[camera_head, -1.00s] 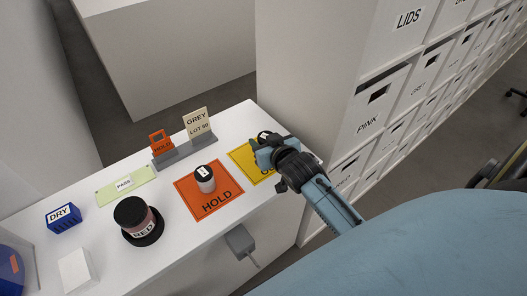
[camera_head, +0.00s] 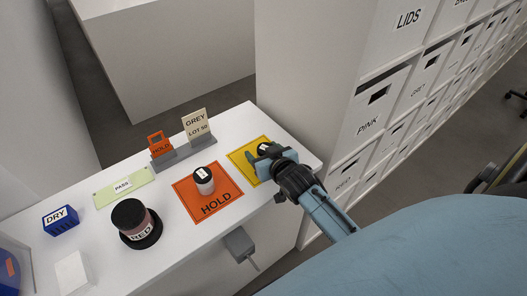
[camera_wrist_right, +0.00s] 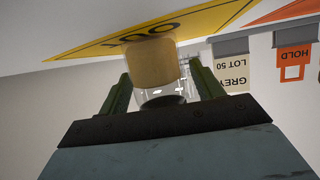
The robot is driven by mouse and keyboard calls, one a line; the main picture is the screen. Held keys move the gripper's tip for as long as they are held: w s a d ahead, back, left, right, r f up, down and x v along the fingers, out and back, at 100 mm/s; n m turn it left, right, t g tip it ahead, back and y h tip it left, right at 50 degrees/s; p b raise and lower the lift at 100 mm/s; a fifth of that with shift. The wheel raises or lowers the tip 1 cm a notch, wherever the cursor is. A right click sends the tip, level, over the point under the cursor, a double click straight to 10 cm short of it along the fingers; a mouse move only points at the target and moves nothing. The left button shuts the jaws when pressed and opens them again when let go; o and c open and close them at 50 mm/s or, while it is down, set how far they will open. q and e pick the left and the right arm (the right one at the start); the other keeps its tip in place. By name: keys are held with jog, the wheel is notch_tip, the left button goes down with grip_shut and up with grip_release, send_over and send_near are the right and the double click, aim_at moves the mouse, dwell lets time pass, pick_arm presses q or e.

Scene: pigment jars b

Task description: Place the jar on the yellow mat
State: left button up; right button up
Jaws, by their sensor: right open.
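A jar with tan contents, a clear glass part and a dark lid stands on the yellow mat (camera_head: 237,157). In the head view its dark lid (camera_head: 264,147) shows at my right gripper (camera_head: 263,154), and the rest is mostly hidden. In the right wrist view the jar (camera_wrist_right: 152,64) is between the two green fingers of my right gripper (camera_wrist_right: 158,78), which is open. Its tan end meets the yellow mat (camera_wrist_right: 205,22) and the lid end faces the gripper. Contact with the fingers is hard to tell. My left gripper is out of view.
Left of the yellow mat, a white jar with a black lid (camera_head: 204,184) stands on the orange HOLD mat (camera_head: 226,200). A RED jar (camera_head: 131,215), the GREY LOT 50 sign (camera_head: 196,124) and an orange HOLD tag (camera_head: 158,143) are nearby. Drawers (camera_head: 368,122) rise at the right.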

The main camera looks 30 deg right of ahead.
jog(key=shift+r, duration=0.1)
jog(key=shift+s+r, duration=0.1)
jog(key=shift+s, duration=0.15)
jog(key=p+v, duration=0.1)
jog(key=v, duration=1)
jog(key=shift+s+r, duration=0.1)
jog(key=shift+s, duration=0.1)
